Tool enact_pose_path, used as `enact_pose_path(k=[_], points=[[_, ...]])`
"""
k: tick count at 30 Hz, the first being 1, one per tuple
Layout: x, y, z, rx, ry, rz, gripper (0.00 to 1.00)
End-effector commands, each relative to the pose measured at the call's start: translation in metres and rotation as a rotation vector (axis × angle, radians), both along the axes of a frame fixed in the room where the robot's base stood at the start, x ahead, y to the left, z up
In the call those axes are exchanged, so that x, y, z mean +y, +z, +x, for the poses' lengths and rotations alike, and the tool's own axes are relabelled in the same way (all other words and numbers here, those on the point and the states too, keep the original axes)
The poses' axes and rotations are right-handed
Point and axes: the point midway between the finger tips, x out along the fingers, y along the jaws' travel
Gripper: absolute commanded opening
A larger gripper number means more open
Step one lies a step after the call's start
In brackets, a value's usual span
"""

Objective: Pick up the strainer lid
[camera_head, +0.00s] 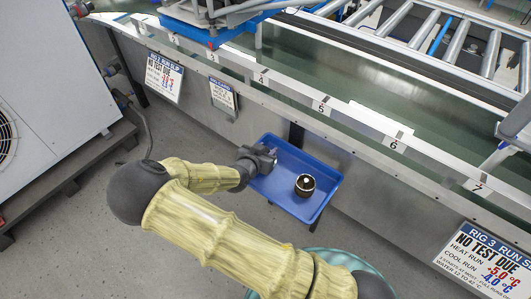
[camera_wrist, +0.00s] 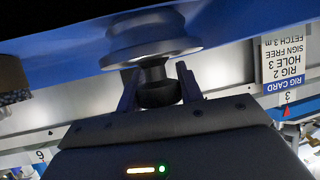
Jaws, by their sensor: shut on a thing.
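In the wrist view a silver round lid with a stepped disc (camera_wrist: 150,38) and a dark knob (camera_wrist: 158,92) fits what the task calls the strainer lid. My gripper (camera_wrist: 158,88) has one finger on each side of the knob and is shut on it. The lid's disc is close against a blue surface, and I cannot tell whether they touch. In the head view my gripper (camera_head: 272,158) is over the left end of the blue tray (camera_head: 290,207). The lid cannot be made out there, hidden by my gripper.
A dark round pot with a pale band (camera_head: 305,185) stands in the tray, right of my gripper. The long bench with numbered labels (camera_head: 322,105) runs behind the tray. A grey cabinet (camera_head: 45,80) stands at left. Grey floor (camera_head: 90,220) is open at lower left.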

Motion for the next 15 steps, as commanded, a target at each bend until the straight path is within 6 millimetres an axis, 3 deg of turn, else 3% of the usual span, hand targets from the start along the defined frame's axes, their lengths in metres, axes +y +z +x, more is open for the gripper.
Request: enact_pose_path(k=[9, 15], points=[[0.001, 0.062, 0.001, -0.004, 0.000, 0.003, 0.20], [0.000, 0.090, 0.000, -0.002, 0.000, 0.002, 0.20]])
